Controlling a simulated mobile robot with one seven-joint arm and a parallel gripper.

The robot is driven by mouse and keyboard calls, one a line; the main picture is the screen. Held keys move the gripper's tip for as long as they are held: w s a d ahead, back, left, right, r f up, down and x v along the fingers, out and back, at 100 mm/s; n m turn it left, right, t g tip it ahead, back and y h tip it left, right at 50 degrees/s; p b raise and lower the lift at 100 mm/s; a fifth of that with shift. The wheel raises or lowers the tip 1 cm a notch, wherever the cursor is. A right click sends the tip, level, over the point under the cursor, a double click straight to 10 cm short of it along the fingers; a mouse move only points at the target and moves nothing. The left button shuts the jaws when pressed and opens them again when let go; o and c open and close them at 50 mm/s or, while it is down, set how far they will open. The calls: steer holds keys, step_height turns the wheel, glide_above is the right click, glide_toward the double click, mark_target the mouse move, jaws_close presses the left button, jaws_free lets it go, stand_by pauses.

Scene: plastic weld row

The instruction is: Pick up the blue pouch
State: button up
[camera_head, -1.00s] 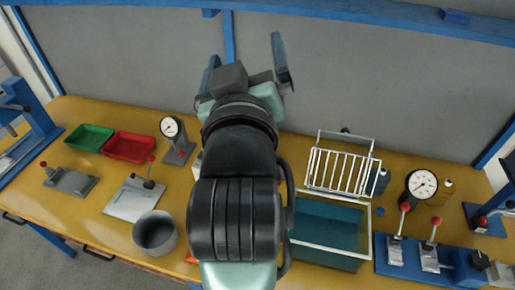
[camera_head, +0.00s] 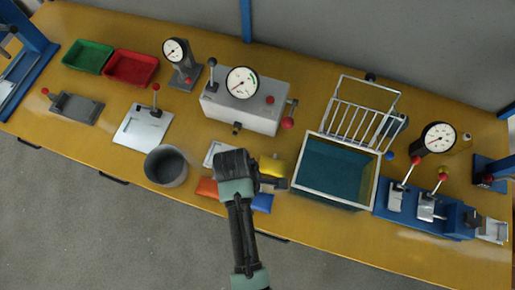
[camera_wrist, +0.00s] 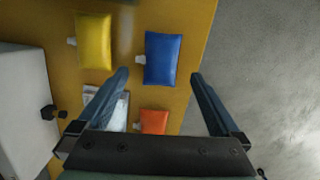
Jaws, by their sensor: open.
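The blue pouch (camera_wrist: 162,58) lies flat on the yellow bench in the wrist view, with a small pale tab on its left side. It lies ahead of my open gripper (camera_wrist: 158,76), between the lines of the two fingers and apart from them. In the head view, only a part of the blue pouch (camera_head: 262,202) shows beside my arm. My gripper (camera_head: 276,182) is above the bench there, partly hidden by my wrist. Nothing is between the fingers.
A yellow pouch (camera_wrist: 94,42) lies left of the blue one, and an orange pouch (camera_wrist: 154,121) lies nearer. A grey press box (camera_head: 245,105) with a gauge stands behind. A water-filled tank (camera_head: 376,187) stands at right. The bench edge is close to the blue pouch.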

mark_target(258, 198)
steer(key=shift+d+f, duration=0.2)
steer(key=shift+f, duration=0.8)
steer(key=shift+d+f, duration=0.2)
steer(key=shift+f, duration=0.8)
steer(key=shift+d+f, duration=0.2)
steer(key=shift+f, duration=0.8)
steer(key=c, duration=1.1)
